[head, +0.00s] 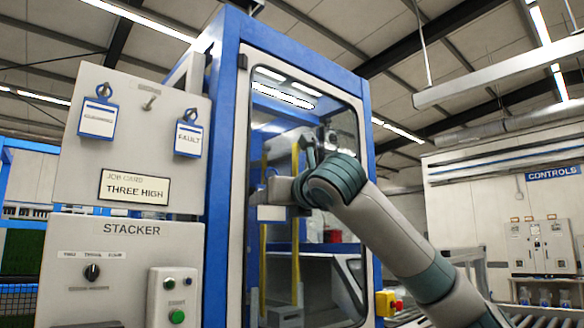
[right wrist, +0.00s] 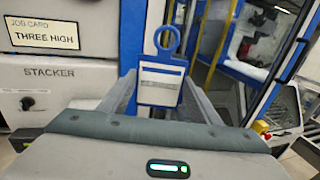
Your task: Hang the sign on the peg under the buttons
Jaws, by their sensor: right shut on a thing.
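My right gripper (head: 276,192) is in front of the blue-framed cabinet door, and its fingers (right wrist: 163,100) are shut on a sign (right wrist: 160,82). The sign is a white plate with a blue border and a blue ring on top, upright between the fingers; its text is too blurred to read. A button box (head: 175,297) with a green button (head: 177,316) is on the stacker panel (head: 122,240). The peg under the buttons is not visible; the box's lower part is cut off by the frame. My left gripper is not in view.
Two similar signs hang on the upper panel: one (head: 98,120) at left and the FAULT sign (head: 188,140) at right. The job card (head: 134,187) reads THREE HIGH. The cabinet's blue post (head: 218,180) stands between the panels and my right gripper.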

